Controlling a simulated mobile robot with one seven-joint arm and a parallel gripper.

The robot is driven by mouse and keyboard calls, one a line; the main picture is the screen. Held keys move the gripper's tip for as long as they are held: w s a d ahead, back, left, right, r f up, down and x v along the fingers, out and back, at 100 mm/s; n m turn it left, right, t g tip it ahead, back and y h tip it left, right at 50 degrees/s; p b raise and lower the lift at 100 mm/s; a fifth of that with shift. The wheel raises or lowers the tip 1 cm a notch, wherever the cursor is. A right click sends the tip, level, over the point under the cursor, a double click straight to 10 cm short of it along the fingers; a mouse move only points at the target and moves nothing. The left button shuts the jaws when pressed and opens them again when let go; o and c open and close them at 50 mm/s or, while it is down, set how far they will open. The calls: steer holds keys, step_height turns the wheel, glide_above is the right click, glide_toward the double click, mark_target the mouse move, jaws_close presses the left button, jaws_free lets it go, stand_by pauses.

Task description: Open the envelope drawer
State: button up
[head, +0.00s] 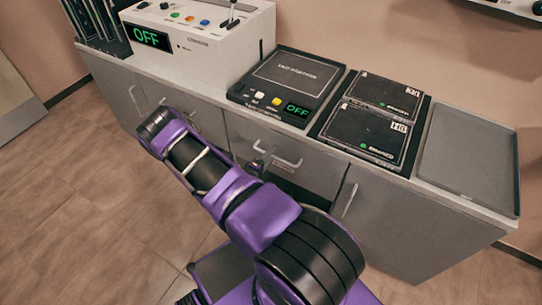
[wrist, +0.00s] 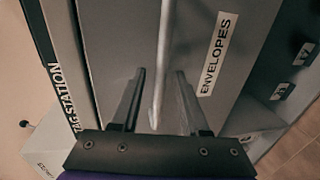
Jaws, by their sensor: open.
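The envelope drawer (wrist: 205,25) is a grey front with a white "ENVELOPES" label in the wrist view. Its pale bar handle (wrist: 164,50) runs up the picture between my gripper's (wrist: 160,74) two dark fingers. The fingers are open, one on each side of the bar, and I see no clear contact. In the head view the drawer front (head: 312,170) lies under the counter below the tag station, with its handle (head: 284,158) showing. The drawer looks shut. My gripper (head: 258,162) is at the handle's left end there, partly hidden by my arm.
On the counter stand a white machine (head: 195,40) reading OFF, the tag station (head: 290,85) also reading OFF, a black holder with two dark cases (head: 365,130), and an empty grey tray (head: 468,160). A cabinet door handle (head: 349,200) stands out right of the drawer.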

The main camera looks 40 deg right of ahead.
steer(key=shift+d, duration=0.1)
jaws_close()
stand_by(1.4)
